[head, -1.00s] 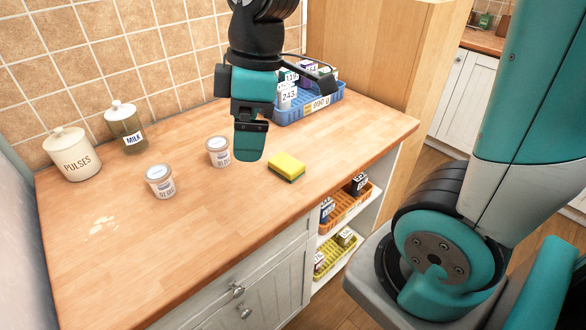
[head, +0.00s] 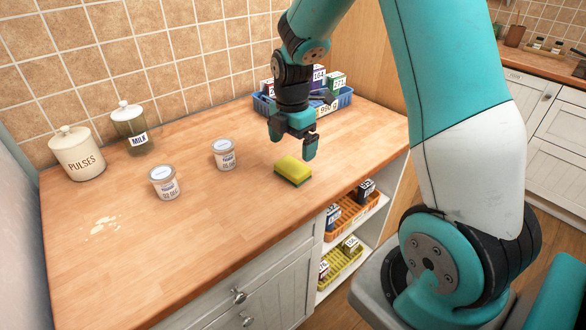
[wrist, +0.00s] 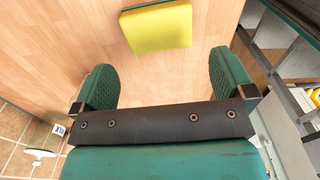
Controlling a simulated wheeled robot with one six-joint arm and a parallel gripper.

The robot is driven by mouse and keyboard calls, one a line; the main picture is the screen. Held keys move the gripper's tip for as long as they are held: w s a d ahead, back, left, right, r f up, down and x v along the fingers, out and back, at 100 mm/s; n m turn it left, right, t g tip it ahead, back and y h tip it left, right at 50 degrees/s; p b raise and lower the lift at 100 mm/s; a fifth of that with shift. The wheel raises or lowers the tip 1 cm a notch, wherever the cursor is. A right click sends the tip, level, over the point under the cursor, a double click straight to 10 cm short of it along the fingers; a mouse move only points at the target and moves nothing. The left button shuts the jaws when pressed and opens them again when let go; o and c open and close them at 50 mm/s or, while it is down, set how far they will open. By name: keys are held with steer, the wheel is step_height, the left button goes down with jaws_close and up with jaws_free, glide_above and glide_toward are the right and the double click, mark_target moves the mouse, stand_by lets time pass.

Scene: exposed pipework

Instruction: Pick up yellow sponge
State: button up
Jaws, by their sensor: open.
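The yellow sponge (head: 293,170) with a dark green underside lies flat on the wooden counter (head: 200,235), near its right part. My gripper (head: 292,146) is open and empty, pointing down above the counter just behind the sponge. In the wrist view the sponge (wrist: 157,27) shows at the top, ahead of the two green fingertips (wrist: 160,80) and between their lines. The fingers do not touch it.
Two small labelled tubs (head: 164,182) (head: 224,154) stand left of the sponge. A PULSES canister (head: 76,152) and a MILK jar (head: 130,128) stand by the tiled wall. A blue crate (head: 262,104) of boxes sits behind my gripper. Bare counter lies in front.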

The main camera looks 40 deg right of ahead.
mark_target(293, 165)
step_height(293, 165, down, 8)
steer(key=shift+w+d+r+p, duration=0.1)
steer(key=shift+d+r+p, duration=0.1)
steer(key=shift+p, duration=0.5)
steer(key=shift+c, duration=0.5)
steer(key=c, duration=0.5)
